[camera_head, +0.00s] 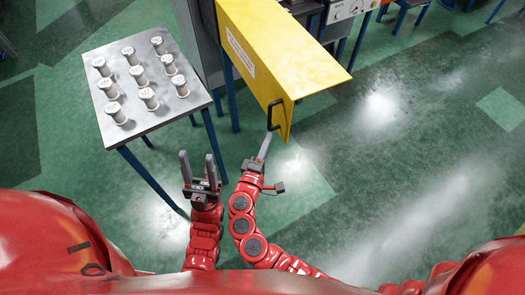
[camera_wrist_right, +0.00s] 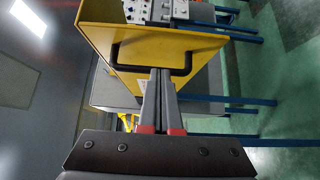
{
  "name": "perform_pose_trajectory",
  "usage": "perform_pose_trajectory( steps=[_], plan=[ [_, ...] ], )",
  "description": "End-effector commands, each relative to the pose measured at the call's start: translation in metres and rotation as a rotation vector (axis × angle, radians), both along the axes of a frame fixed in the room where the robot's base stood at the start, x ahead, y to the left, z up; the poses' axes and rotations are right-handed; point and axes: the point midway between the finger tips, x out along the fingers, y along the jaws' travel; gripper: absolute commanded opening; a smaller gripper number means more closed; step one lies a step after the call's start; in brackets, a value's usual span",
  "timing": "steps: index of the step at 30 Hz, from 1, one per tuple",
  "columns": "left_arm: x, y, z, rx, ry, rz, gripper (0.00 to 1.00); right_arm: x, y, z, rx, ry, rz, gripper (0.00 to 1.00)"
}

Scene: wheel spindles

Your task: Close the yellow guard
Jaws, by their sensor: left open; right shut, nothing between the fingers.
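The yellow guard (camera_head: 262,48) is a long angled cover at the top centre of the head view, over a grey machine. Its near end carries a black handle (camera_head: 273,114). In the right wrist view the guard (camera_wrist_right: 150,52) fills the upper middle, with the handle (camera_wrist_right: 186,58) across it. My right gripper (camera_head: 267,137) is shut and empty, with its fingertips (camera_wrist_right: 161,72) at the handle. I cannot tell whether the tips touch the bar or sit inside its loop. My left gripper (camera_head: 198,162) is open and empty, left of the right one, apart from the guard.
A grey table (camera_head: 151,122) with several white spools (camera_head: 139,75) stands left of the guard, on blue legs. A machine with a control panel (camera_head: 343,9) is behind the guard. The green floor (camera_head: 400,150) to the right is clear.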

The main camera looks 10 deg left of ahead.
Motion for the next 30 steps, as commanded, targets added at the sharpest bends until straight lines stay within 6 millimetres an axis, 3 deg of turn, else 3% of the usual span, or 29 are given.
perform_pose_trajectory(
  steps=[3, 9, 25, 30],
  plan=[
    [0.0, 0.0, 0.012, 0.0, 0.0, 0.0, 0.5, 0.021, -0.01, 0.004, -0.003, 0.001, -0.006, 0.0],
    [0.0, 0.0, 0.023, 0.0, 0.0, 0.0, 0.5, 0.033, -0.032, 0.002, -0.001, 0.001, -0.003, 0.0],
    [0.0, 0.0, 0.023, 0.0, 0.0, 0.0, 0.5, 0.038, -0.039, -0.001, 0.001, 0.001, 0.001, 0.0],
    [0.0, 0.0, 0.018, 0.0, 0.0, 0.0, 0.5, 0.043, -0.051, -0.003, -0.003, 0.002, 0.022, 0.0]
  ],
)
